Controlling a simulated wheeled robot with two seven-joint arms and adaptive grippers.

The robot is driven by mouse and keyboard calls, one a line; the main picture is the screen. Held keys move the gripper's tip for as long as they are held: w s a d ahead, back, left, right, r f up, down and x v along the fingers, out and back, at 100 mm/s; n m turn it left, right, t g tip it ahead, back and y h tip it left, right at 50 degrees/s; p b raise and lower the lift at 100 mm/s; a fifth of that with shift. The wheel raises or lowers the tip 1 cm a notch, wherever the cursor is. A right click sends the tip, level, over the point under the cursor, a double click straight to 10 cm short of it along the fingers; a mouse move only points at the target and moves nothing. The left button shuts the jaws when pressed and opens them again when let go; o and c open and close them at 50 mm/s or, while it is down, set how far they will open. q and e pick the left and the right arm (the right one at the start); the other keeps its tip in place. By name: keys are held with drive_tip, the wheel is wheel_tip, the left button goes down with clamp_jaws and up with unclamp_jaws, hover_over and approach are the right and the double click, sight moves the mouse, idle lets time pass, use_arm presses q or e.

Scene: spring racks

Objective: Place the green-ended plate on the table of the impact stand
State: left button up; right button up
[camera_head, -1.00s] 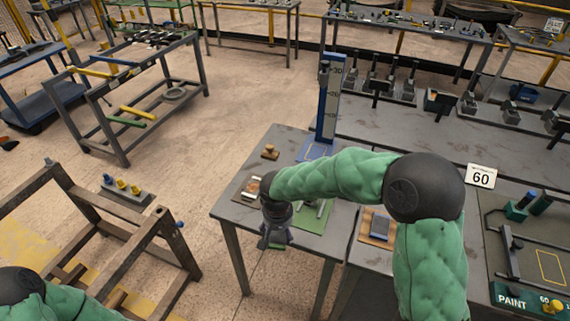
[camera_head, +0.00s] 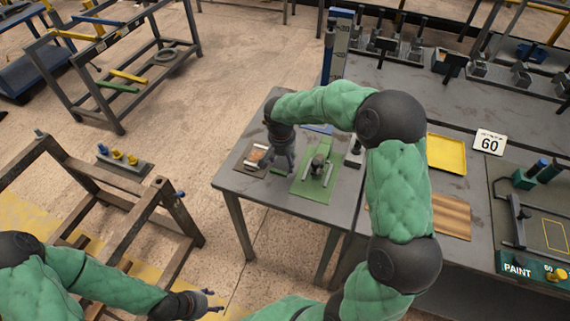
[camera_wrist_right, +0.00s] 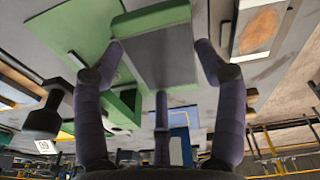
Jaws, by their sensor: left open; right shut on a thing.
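My right gripper (camera_head: 283,160) is shut on the green-ended plate, over the left part of the small grey table. In the right wrist view its fingers (camera_wrist_right: 160,62) stand around the plate (camera_wrist_right: 158,60), a flat grey piece with a green end (camera_wrist_right: 150,18). In the head view the gripper mostly hides the plate. The impact stand has a tall blue scale post (camera_head: 340,45) at the table's back; its blue-edged base (camera_head: 318,129) is partly hidden by my right arm. My left gripper (camera_head: 207,303) is open and empty at the bottom, away from the table.
A green mat (camera_head: 312,188) with a metal fixture (camera_head: 319,167) lies right of my right gripper. A tray with a brown patch (camera_head: 255,157) lies left of it. A brown frame (camera_head: 168,215) stands at left.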

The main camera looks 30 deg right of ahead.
sight(285, 163)
drive_tip(key=shift+w+d+f, duration=0.35)
drive_tip(key=shift+w+f, duration=0.25)
drive_tip(key=shift+f, duration=0.1)
drive_tip(key=shift+w+d+f, duration=0.35)
drive_tip(key=shift+w+f, duration=0.25)
drive_tip(key=shift+f, duration=0.1)
drive_tip(key=shift+w+d+f+b, duration=0.15)
drive_tip(key=shift+f+b, duration=0.25)
drive_tip(key=shift+f, duration=0.5)
drive_tip(key=shift+w+a+f+b, duration=0.1)
drive_tip(key=shift+f+b, duration=0.3)
drive_tip(key=shift+f, duration=0.5)
drive_tip(key=shift+f, duration=0.1)
drive_tip(key=o, duration=1.2)
drive_tip(key=shift+s+f, duration=0.1)
drive_tip(key=shift+f, duration=0.05)
drive_tip(key=o, duration=0.5)
